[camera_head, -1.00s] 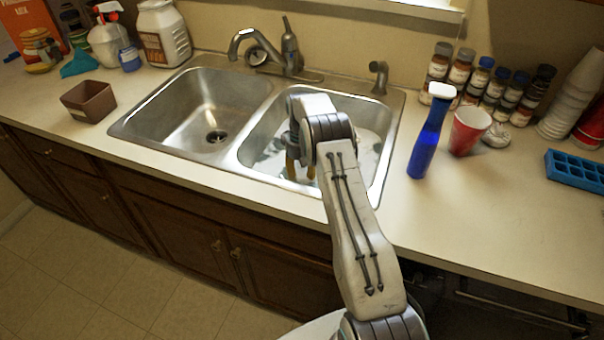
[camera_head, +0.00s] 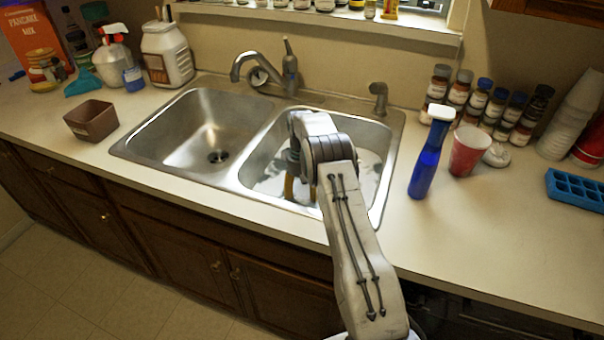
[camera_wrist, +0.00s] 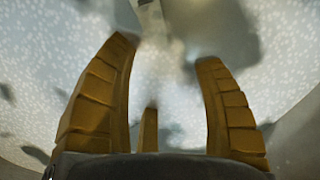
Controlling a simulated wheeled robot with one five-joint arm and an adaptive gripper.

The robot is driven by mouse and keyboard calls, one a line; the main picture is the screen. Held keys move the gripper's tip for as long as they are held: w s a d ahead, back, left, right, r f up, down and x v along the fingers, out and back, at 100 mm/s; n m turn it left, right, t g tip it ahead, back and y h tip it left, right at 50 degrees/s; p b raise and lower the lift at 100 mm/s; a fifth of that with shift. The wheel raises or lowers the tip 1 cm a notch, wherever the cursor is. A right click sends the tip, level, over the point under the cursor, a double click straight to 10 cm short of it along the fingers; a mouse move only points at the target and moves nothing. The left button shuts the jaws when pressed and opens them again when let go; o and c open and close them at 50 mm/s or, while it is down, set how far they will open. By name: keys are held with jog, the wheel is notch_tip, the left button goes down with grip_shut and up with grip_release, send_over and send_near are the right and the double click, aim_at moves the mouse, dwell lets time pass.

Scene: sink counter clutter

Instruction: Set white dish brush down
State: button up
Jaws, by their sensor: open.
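My gripper (camera_head: 289,186) is down inside the right basin of the sink (camera_head: 262,196), partly hidden behind my wrist in the head view. In the wrist view my gripper (camera_wrist: 166,50) has its yellow-brown fingers spread wide. A blurred pale, narrow shape, perhaps the white dish brush (camera_wrist: 149,14), shows beyond the fingertips at the top middle. It appears apart from the fingers, and I cannot make out its full outline. Behind it lies a pale speckled surface with dark patches. I cannot pick out the brush in the head view.
The left basin (camera_head: 190,125) is empty. The faucet (camera_head: 290,72) stands behind the basins. A blue bottle with a white cap (camera_head: 426,165) and a red cup (camera_head: 468,152) stand right of the sink. A brown box (camera_head: 92,122) sits left. The front right counter is clear.

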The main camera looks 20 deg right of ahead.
jog(key=s+a+r+t, duration=0.1)
jog(key=s+a+r, duration=0.1)
jog(key=r, duration=0.9)
jog(key=s+a+r, duration=0.1)
jog(key=a+r, duration=0.1)
jog(key=r, duration=0.9)
jog(key=s+a+r+t, duration=0.2)
jog(key=s+a+r, duration=0.2)
jog(key=s+r, duration=0.5)
jog(key=s+a+f+t, duration=0.1)
jog(key=s+a+f, duration=0.1)
jog(key=s, duration=1)
jog(key=s+a+f, duration=0.2)
jog(key=s+f, duration=0.1)
jog(key=s, duration=0.9)
jog(key=shift+a+f+n+t+p, duration=0.15)
jog(key=shift+f+n+t+p, duration=0.15)
jog(key=shift+f+t, duration=0.1)
